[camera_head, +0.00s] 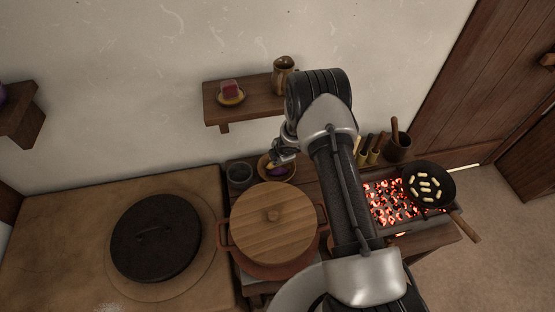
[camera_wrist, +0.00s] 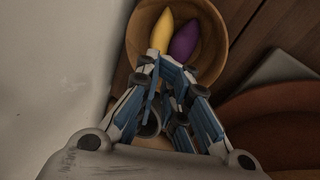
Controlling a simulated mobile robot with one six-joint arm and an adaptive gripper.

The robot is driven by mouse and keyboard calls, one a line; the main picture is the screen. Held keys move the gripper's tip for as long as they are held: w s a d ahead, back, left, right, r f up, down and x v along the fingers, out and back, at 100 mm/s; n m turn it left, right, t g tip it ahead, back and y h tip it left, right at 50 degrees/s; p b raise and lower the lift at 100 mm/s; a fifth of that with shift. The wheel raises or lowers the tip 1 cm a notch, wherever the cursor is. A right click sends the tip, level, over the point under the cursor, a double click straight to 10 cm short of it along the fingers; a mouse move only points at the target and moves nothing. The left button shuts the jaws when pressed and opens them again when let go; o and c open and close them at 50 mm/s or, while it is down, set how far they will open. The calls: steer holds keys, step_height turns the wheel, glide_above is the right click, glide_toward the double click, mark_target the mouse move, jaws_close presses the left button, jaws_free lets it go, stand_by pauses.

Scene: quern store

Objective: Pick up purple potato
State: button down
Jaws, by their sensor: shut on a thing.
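The purple potato (camera_wrist: 184,40) lies in a round wooden bowl (camera_wrist: 211,62) in the wrist view, beside a yellow potato (camera_wrist: 162,31). In the head view the purple potato (camera_head: 277,171) shows in the bowl on the wooden surface behind the lidded pot. My gripper (camera_wrist: 172,66) reaches down into the bowl, its fingers shut on the near end of the purple potato, with the yellow one close by the left fingertip. The fingers hide that near end. The potato still appears to be within the bowl.
A red pot with a wooden lid (camera_head: 271,222) stands just in front of the bowl, and a dark cup (camera_head: 239,174) stands left of it. A wall shelf (camera_head: 243,106) hangs above. Glowing coals (camera_head: 391,204) and a pan (camera_head: 429,186) are at right.

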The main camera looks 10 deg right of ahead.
steer(key=shift+c, duration=2.4)
jaws_free()
steer(key=shift+r, duration=0.1)
